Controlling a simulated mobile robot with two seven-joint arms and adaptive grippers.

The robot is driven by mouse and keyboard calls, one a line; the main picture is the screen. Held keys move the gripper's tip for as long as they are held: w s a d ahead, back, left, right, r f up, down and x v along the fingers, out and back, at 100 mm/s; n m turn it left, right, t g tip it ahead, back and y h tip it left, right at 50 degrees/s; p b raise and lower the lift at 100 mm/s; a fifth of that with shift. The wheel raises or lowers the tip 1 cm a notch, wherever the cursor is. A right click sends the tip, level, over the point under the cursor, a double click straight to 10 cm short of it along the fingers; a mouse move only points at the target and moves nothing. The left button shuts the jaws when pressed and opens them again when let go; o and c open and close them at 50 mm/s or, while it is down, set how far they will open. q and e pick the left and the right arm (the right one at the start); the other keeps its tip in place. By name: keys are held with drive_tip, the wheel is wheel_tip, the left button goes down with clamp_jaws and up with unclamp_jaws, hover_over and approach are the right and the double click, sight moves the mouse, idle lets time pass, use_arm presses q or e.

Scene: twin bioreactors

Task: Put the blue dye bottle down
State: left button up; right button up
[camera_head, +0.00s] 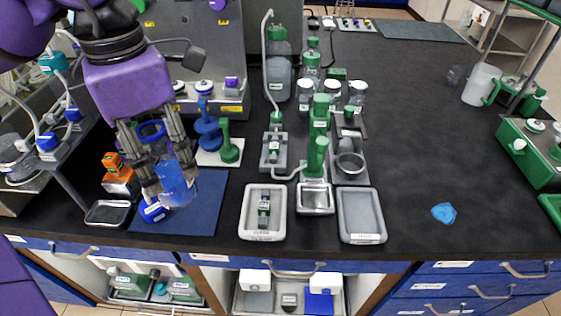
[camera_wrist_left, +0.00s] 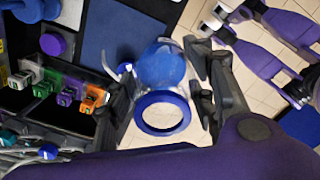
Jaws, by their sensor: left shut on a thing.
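The blue dye bottle (camera_head: 177,185) is a clear vessel with blue in its lower part and a blue ring at its top. My left gripper (camera_head: 160,180) is shut on it, with fingers on both sides. In the left wrist view the bottle (camera_wrist_left: 160,65) sits between the fingers, its ring (camera_wrist_left: 162,112) toward the camera and floor tiles behind it. It appears held in the air near the bench's front edge. In the head view it overlaps a dark blue mat (camera_head: 205,213); the mat (camera_wrist_left: 115,35) also shows in the wrist view.
A small blue labelled object (camera_head: 153,209) is at the mat's left side, beside a black tray (camera_head: 107,212). An orange-topped block (camera_head: 117,178) is behind. Blue and green stands are beyond the mat. A grey tray (camera_head: 262,235) is to the right. A blue patch (camera_head: 443,212) marks the open right bench.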

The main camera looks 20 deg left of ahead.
use_arm(q)
drive_tip(key=shift+d+f, duration=0.2)
drive_tip(key=shift+d, duration=0.05)
drive_tip(key=shift+w+f+m, duration=0.15)
drive_tip(key=shift+w+m, duration=0.1)
drive_tip(key=shift+m, duration=0.05)
drive_tip(key=shift+w+a+f+p, duration=0.15)
drive_tip(key=shift+w+a+f, duration=0.65)
drive_tip(key=shift+w+f, duration=1.3)
drive_tip(key=shift+w+a+f+p, duration=0.1)
drive_tip(key=shift+w+a+f, duration=0.65)
drive_tip(key=shift+w+f, duration=1.35)
drive_tip(key=shift+w+a+f+p, duration=0.15)
drive_tip(key=shift+w+a+f, duration=0.65)
drive_tip(key=shift+w+f, duration=1.3)
drive_tip(key=shift+s+f, duration=0.1)
drive_tip(key=shift+f, duration=0.15)
drive_tip(key=o, duration=1.5)
